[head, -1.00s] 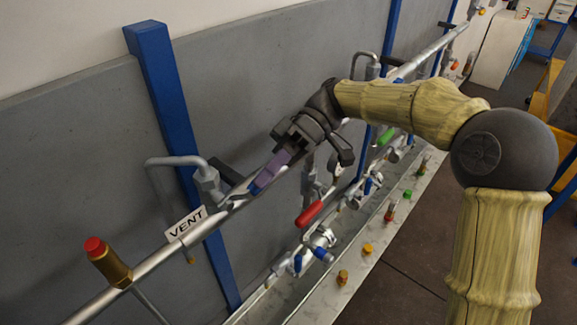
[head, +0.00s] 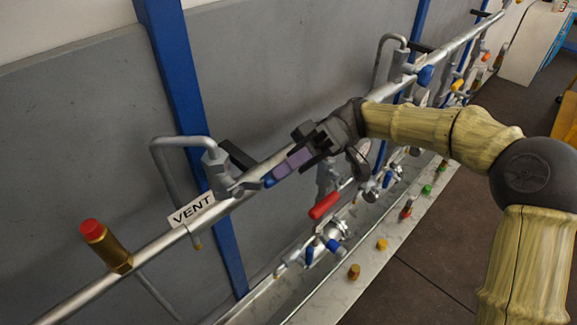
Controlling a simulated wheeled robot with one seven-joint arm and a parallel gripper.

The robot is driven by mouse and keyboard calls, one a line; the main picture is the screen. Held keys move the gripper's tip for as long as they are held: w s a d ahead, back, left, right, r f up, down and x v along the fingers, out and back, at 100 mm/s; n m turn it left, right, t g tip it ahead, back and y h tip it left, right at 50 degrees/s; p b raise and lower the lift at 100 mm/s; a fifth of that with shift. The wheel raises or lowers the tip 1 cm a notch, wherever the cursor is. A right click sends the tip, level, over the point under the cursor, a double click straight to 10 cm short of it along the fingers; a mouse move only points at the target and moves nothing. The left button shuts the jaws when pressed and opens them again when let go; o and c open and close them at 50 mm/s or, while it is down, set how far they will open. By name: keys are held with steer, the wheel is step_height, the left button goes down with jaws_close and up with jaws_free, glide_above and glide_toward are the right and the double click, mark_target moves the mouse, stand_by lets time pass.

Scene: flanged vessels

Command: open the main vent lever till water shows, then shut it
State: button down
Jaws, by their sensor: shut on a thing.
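The vent valve (head: 222,178) sits on the long silver pipe, just past a white VENT label (head: 191,209). Its lever has a blue part (head: 268,181) that runs along the pipe's near side towards my gripper. My gripper (head: 290,164), dark with purple fingers, is shut on this lever; the fingers hide the grasped part. A grey bent tube (head: 180,143) rises from the valve and comes down behind the pipe to a brass-coloured tip (head: 197,243). I see no water at that tip.
A red-capped brass fitting (head: 105,246) stands on the pipe at left. Below my gripper are a red lever handle (head: 324,205) and blue-handled valves (head: 333,245) over a trough. A blue post (head: 185,80) stands behind. Dark floor (head: 420,275) is open at right.

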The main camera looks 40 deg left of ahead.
steer(key=c, duration=1.3)
jaws_free()
steer(key=shift+o, duration=0.2)
steer(key=w+d, duration=0.1)
steer(key=w, duration=1.4)
steer(key=shift+d, duration=0.15)
steer(key=shift+w+h+p, duration=0.25)
steer(key=shift+h+p, duration=0.15)
steer(key=shift+p, duration=0.05)
steer(key=shift+w+d+f+y+p, duration=0.1)
steer(key=shift+w+y+p, duration=0.1)
steer(key=shift+w+p, duration=0.35)
steer(key=shift+w+d+f+y+p, duration=0.1)
steer(key=shift+w+y+p, duration=0.1)
steer(key=shift+w+p, duration=0.35)
